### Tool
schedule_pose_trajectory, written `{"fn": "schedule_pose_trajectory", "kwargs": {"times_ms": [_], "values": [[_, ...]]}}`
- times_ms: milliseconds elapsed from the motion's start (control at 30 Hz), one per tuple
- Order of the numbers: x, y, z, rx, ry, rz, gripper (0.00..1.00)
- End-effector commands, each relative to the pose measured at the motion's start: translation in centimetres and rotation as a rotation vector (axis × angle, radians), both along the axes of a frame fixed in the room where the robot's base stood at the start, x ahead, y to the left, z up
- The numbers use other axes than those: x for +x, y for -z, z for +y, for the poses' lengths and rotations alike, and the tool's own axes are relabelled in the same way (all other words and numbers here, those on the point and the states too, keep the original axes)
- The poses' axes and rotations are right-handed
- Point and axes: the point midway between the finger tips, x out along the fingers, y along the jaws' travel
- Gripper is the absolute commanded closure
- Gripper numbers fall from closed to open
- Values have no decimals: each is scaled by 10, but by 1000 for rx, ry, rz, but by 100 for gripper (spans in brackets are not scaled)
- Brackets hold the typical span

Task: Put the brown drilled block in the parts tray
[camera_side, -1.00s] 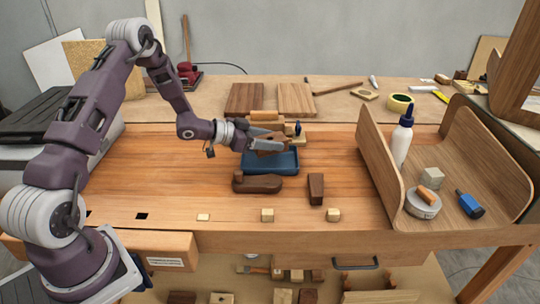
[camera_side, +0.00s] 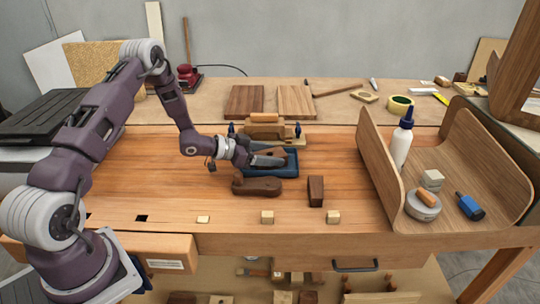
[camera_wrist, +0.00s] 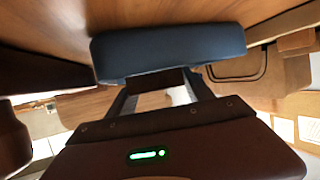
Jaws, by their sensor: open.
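The blue parts tray (camera_side: 287,172) sits on the bench, left of centre. My gripper (camera_side: 268,161) is low over it, tilted, with its jaws open. A brown block (camera_side: 277,155) shows at the fingers, within the tray's outline; it is partly hidden, and I cannot make out its drilled holes or whether it rests on the tray floor. In the wrist view, a dark brown piece (camera_wrist: 156,82) lies between the spread fingers, against the dark blue tray (camera_wrist: 168,50).
A dark brown shaped piece (camera_side: 257,186) lies just in front of the tray, with a dark upright block (camera_side: 316,190) to its right. A clamp-like wooden fixture (camera_side: 264,130) stands behind. A curved wooden caddy (camera_side: 378,155) holds a glue bottle (camera_side: 401,142). The bench left of the tray is clear.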

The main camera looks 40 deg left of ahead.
Motion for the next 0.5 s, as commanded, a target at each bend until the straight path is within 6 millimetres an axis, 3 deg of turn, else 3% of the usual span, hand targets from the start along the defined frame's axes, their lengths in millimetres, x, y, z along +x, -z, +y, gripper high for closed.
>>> {"fn": "schedule_pose_trajectory", "kwargs": {"times_ms": [300, 500], "values": [[-67, -30, 31, 0, -5, 1, 40], [-96, -43, 42, 0, -2, 0, 40]]}}
